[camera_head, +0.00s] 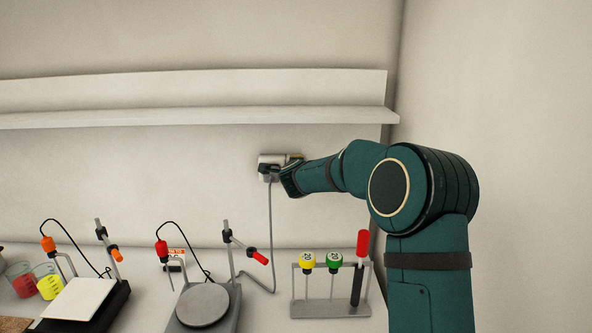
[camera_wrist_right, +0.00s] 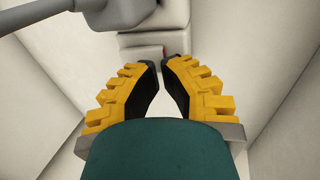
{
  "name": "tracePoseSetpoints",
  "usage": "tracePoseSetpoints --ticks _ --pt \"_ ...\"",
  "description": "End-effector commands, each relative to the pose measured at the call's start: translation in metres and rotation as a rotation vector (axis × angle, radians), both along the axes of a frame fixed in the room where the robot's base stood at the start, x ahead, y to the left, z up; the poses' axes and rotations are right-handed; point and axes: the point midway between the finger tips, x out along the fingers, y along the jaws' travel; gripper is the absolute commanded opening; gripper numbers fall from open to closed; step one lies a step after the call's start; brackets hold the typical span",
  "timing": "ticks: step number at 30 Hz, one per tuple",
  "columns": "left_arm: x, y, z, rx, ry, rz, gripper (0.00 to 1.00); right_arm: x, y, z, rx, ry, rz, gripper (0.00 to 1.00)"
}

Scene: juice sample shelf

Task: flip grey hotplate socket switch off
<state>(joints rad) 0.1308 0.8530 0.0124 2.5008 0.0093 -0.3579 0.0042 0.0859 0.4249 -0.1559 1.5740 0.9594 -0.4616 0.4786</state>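A grey wall socket (camera_head: 271,160) is fixed to the back wall below the shelf. A dark plug (camera_head: 266,170) sits in it, and a grey cable (camera_head: 271,225) runs down from it towards the grey hotplate (camera_head: 204,306). My right gripper (camera_head: 291,178) is at the right side of the socket and hides part of it. In the wrist view, its fingertips (camera_wrist_right: 159,65) nearly meet, with nothing visible between them. A pale block on the wall with a small red part (camera_wrist_right: 166,51) lies just beyond the tips. The switch position cannot be made out. My left gripper is out of view.
A wall shelf (camera_head: 200,119) runs above the socket. On the bench are a rack (camera_head: 330,309) with yellow, green and red-topped tools, a second, white-topped hotplate (camera_head: 78,299), stands with probes, and beakers (camera_head: 49,284) at left. A side wall (camera_head: 510,150) stands at right.

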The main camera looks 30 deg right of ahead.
Motion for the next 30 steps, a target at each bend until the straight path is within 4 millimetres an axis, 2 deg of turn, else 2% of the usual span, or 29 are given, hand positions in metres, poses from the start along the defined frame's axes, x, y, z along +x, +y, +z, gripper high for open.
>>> tracePoseSetpoints --ticks 1,15,30 --pt "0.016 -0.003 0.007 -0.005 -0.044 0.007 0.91 -0.004 0.003 0.004 0.001 -0.002 0.001 0.00" --pt "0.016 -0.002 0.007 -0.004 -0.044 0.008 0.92 -0.054 0.035 0.023 -0.001 -0.002 0.002 0.00" --pt "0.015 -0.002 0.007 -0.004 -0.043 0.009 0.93 -0.061 0.039 0.024 -0.001 0.000 0.000 0.00"
